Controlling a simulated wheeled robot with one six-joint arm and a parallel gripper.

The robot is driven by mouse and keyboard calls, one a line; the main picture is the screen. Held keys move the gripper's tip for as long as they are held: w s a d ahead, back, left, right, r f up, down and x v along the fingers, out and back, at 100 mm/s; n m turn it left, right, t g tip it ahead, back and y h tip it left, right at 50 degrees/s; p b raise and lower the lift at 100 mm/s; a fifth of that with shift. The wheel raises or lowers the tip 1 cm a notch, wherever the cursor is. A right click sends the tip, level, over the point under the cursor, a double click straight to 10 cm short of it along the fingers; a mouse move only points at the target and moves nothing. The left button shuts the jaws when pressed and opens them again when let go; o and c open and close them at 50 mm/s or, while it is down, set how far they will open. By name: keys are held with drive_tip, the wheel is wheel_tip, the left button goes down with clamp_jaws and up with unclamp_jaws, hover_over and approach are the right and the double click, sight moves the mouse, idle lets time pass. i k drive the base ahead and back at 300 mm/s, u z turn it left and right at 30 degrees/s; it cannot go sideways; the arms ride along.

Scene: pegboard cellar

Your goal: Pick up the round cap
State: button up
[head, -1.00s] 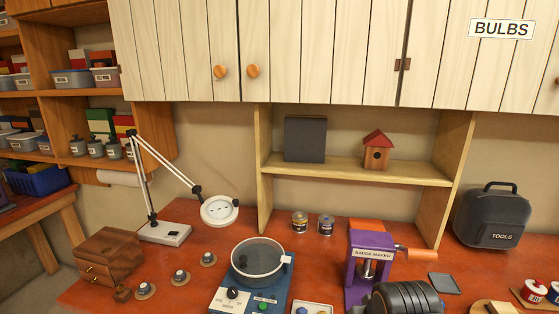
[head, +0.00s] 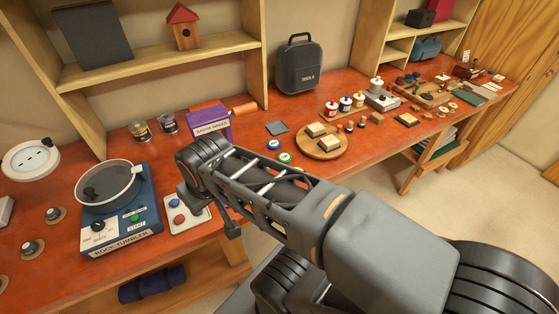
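I cannot tell for sure which thing is the round cap. Two small round pieces lie on the red bench near its front edge, one with a blue top (head: 273,144) and one with a green top (head: 285,157). A pale tray (head: 196,220) left of my arm holds a red round piece (head: 179,219) and a blue round piece (head: 174,203). My arm reaches across from the lower right, its far end over the bench beside this tray. My gripper's fingers cannot be made out; dark arm parts hide that area.
A rock tumbler (head: 120,215) stands left of the tray. A purple gauge maker (head: 212,125) is behind my arm. A round wooden board (head: 322,145), glue bottles (head: 345,104) and a tool case (head: 299,66) stand farther right. Open floor (head: 480,195) lies to the right.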

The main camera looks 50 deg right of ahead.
sight(285, 158)
drive_tip(key=k, duration=0.5)
drive_tip(key=z, duration=1.1)
drive_tip(key=i, duration=0.5)
drive_tip(key=z, duration=0.05)
